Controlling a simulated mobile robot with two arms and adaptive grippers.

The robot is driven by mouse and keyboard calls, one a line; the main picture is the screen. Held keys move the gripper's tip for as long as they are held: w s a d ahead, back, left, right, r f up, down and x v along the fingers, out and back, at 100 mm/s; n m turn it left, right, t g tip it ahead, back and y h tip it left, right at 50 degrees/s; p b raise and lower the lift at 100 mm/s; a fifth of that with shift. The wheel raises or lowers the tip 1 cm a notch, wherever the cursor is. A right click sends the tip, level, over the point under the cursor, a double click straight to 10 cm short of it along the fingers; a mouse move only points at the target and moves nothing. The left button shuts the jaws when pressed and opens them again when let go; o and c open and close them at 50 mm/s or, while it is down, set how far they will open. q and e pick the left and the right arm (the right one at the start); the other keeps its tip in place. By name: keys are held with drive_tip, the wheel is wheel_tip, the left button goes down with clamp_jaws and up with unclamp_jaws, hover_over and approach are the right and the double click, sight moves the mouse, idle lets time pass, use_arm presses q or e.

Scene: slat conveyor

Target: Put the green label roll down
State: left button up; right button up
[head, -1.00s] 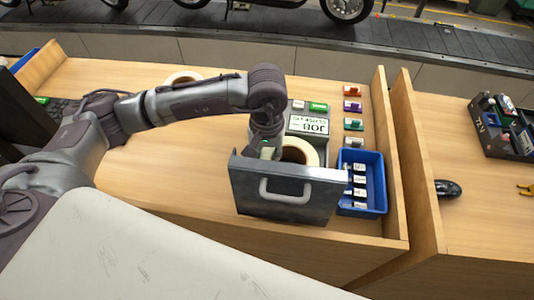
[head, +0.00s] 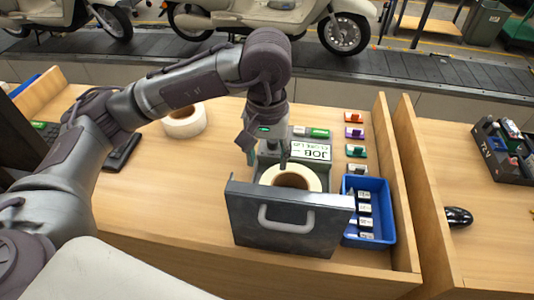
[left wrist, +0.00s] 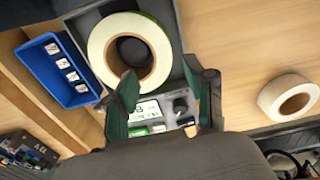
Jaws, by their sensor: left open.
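The green label roll (head: 301,178) is a cream ring with a brown core. It lies flat in the open grey metal drawer (head: 285,216), behind the handled front. In the left wrist view the roll (left wrist: 108,40) shows a thin green edge. My left gripper (head: 266,158) is open and empty, above the drawer and beside the roll's left rear side. In the left wrist view its two dark green fingers (left wrist: 163,88) are spread apart, with the roll beyond them. The roll's underside is hidden. My right gripper is not in view.
A second white roll (head: 185,121) stands on the wooden table to the left. A blue bin (head: 385,228) with small labelled pieces is right of the drawer. Several coloured items line the table's right side, near a wooden divider (head: 405,170). The front left tabletop is clear.

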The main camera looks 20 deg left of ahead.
use_arm(q)
drive_tip(key=shift+r, duration=1.3)
